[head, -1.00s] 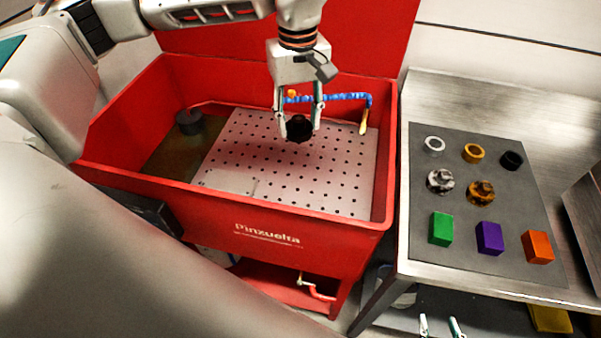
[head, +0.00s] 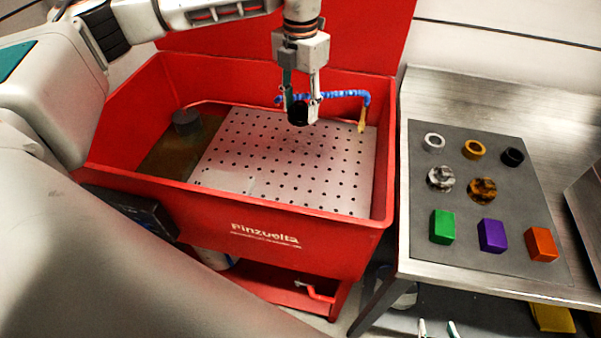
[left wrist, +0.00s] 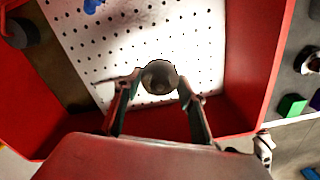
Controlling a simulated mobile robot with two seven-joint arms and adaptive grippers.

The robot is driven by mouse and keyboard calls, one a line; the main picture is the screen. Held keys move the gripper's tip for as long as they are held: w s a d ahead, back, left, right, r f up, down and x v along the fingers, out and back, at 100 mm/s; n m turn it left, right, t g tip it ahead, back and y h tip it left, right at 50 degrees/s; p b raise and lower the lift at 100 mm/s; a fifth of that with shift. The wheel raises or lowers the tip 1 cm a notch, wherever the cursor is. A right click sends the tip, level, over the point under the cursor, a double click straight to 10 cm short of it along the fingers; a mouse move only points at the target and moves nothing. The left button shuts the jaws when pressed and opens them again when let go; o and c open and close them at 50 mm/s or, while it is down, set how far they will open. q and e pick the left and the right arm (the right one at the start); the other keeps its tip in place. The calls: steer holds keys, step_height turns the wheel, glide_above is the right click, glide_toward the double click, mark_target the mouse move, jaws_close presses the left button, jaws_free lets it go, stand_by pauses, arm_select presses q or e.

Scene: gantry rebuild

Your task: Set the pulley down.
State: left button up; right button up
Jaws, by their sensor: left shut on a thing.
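The pulley is a dark round part (head: 298,113) between the fingers of my left gripper (head: 301,108), inside the red parts washer. My left gripper is shut on it, and it appears to be held above the perforated plate (head: 250,150); the exact gap is hard to tell. In the left wrist view the pulley (left wrist: 158,77) shows round and grey-brown between the two fingertips. My right gripper (head: 437,328) shows only its two fingertips at the bottom edge, apart with nothing between them.
A blue hose (head: 335,96) with a yellow nozzle runs along the washer's back right. A dark cylinder (head: 187,122) stands at its left. On the steel table a grey mat (head: 455,270) bears rings, round parts and coloured blocks. Most of the plate is clear.

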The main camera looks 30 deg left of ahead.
arm_select(q)
steer(key=shift+f+n, duration=0.2)
steer(key=shift+n, duration=0.1)
glide_above(301, 173)
step_height(301, 173, down, 14)
steer(key=shift+a+f, duration=0.1)
steer(key=shift+f+b, duration=0.35)
steer(key=shift+f, duration=2.35)
steer(key=shift+f, duration=0.15)
steer(key=o, duration=1.3)
step_height(301, 173, up, 12)
steer(key=shift+r, duration=0.15)
